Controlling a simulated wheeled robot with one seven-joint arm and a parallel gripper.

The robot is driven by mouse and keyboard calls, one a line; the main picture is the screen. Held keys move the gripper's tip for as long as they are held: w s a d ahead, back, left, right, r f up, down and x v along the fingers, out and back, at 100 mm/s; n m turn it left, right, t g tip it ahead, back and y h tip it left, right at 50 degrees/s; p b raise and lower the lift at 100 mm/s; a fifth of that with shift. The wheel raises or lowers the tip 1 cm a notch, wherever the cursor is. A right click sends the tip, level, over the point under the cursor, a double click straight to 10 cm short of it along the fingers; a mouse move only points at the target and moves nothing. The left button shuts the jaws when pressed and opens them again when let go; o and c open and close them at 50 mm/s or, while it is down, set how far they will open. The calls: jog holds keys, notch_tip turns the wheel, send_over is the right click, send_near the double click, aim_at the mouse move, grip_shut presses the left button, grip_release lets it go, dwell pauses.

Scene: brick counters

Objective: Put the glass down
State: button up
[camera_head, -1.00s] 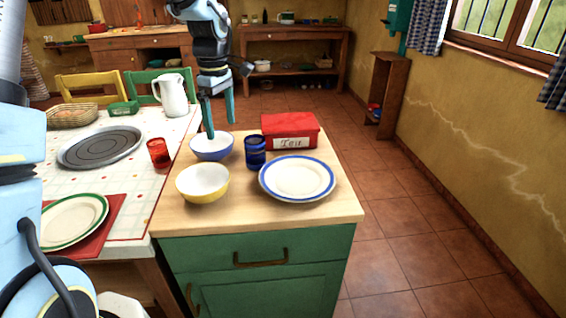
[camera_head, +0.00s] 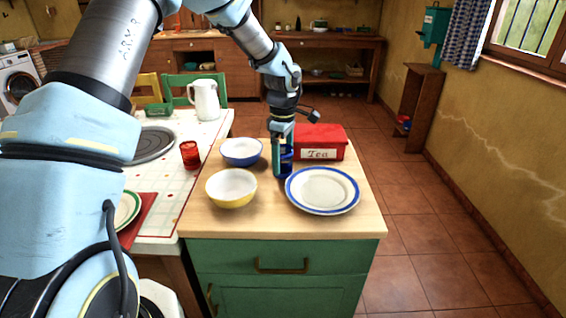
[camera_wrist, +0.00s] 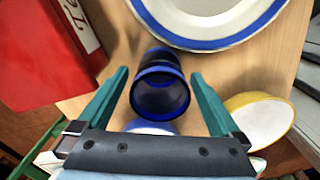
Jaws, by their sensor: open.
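The blue glass (camera_head: 284,168) stands upright on the wooden top of the green cabinet (camera_head: 300,226), between the blue bowl and the blue-rimmed plate. In the wrist view the glass (camera_wrist: 160,90) lies between the two teal fingers, with a gap on each side. My gripper (camera_head: 282,160) is over the glass from above, fingers open and reaching down around it; it also shows in the wrist view (camera_wrist: 160,82). The fingers partly hide the glass in the head view.
A red tea tin (camera_head: 320,142) stands close behind the glass. The blue-rimmed plate (camera_head: 322,190) is to the right, a blue bowl (camera_head: 241,152) and a yellow bowl (camera_head: 231,188) to the left. A red glass (camera_head: 190,154) and white pitcher (camera_head: 204,100) stand on the left table.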

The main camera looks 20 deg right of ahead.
jog(key=shift+f, duration=0.8)
jog(key=shift+c, duration=0.2)
grip_shut()
jog(key=shift+r, duration=0.15)
